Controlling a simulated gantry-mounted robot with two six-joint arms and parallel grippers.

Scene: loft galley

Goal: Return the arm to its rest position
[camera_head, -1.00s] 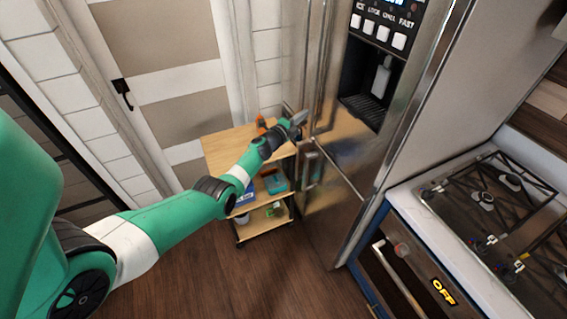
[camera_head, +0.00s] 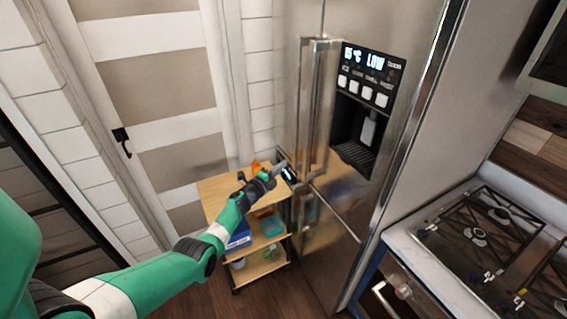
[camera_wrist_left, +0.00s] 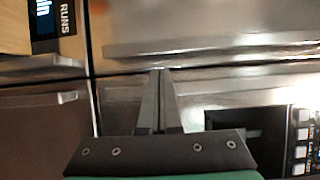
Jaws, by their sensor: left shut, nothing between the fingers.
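My left arm (camera_head: 160,262) is green with white and black bands and comes in from the lower left of the head view. It is stretched out toward the fridge. My left gripper (camera_head: 280,170) is beside the fridge's door edge, above the wooden cart's top. In the left wrist view its two grey fingers (camera_wrist_left: 158,75) are together with nothing between them. The steel fridge front lies behind them; whether the fingertips touch it I cannot tell. My right gripper does not show in either view.
A wooden cart (camera_head: 215,190) with blue and teal items on its shelves stands below my gripper. The steel fridge (camera_head: 415,65) with a lit dispenser panel stands right of it. A gas stove (camera_head: 405,240) is at the right. A panelled door (camera_head: 150,95) is behind.

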